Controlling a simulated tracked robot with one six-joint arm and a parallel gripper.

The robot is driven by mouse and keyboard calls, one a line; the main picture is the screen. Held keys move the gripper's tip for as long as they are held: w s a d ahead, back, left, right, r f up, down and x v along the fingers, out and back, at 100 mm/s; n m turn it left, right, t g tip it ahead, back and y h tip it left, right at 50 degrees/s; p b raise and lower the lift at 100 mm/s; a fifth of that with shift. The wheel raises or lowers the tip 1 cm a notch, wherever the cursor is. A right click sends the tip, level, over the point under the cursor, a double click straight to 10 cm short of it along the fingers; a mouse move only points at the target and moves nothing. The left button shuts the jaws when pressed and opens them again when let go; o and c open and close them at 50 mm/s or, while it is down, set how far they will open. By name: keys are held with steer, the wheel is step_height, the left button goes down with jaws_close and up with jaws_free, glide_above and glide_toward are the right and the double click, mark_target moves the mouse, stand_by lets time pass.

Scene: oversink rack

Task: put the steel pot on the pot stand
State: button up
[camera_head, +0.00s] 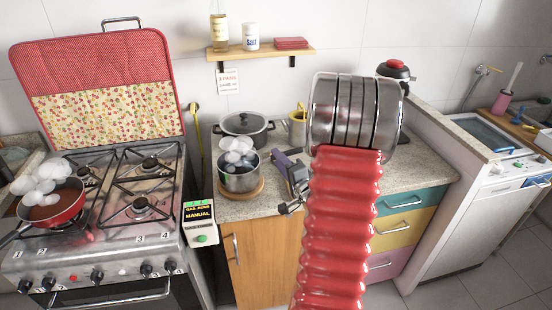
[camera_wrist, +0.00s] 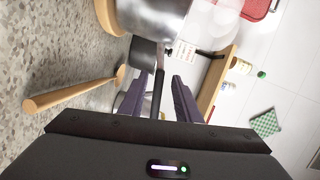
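The steel pot (camera_head: 238,180) stands upright on a round wooden stand (camera_head: 259,190) on the counter, with white steam puffs above it. In the wrist view the pot (camera_wrist: 155,14) shows in part at the top edge, touching the wooden stand (camera_wrist: 106,16). My red arm hides part of the counter.
A larger lidded pot (camera_head: 246,126) stands behind. A wooden stick-like piece (camera_wrist: 70,94) lies on the counter in the wrist view. The stove (camera_head: 120,215) at left holds a steaming red pan (camera_head: 58,208). A wall shelf (camera_head: 262,52) is above.

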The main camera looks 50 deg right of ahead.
steer(key=v, duration=0.9)
steer(key=shift+s+a, duration=0.1)
steer(key=shift+s, duration=0.2)
stand_by(0.3)
steer(key=w+a+r+n+g, duration=0.3)
steer(key=w+a+n, duration=0.1)
steer(key=a+n, duration=0.15)
steer(key=w+a+r+n+g, duration=0.3)
steer(key=a+r+n, duration=0.1)
steer(key=a, duration=0.3)
steer(key=s+a+r+n+g+y, duration=0.1)
steer(key=s+a+n, duration=0.4)
steer(key=a, duration=0.7)
steer(key=s+a+r+n+g+y, duration=0.2)
steer(key=s+a+n+y, duration=0.3)
steer(key=s+a, duration=0.4)
steer(key=a+g, duration=0.1)
steer(key=a, duration=0.3)
steer(key=shift+s+a+g, duration=0.3)
steer(key=shift+s+g, duration=0.05)
steer(key=shift+g, duration=0.05)
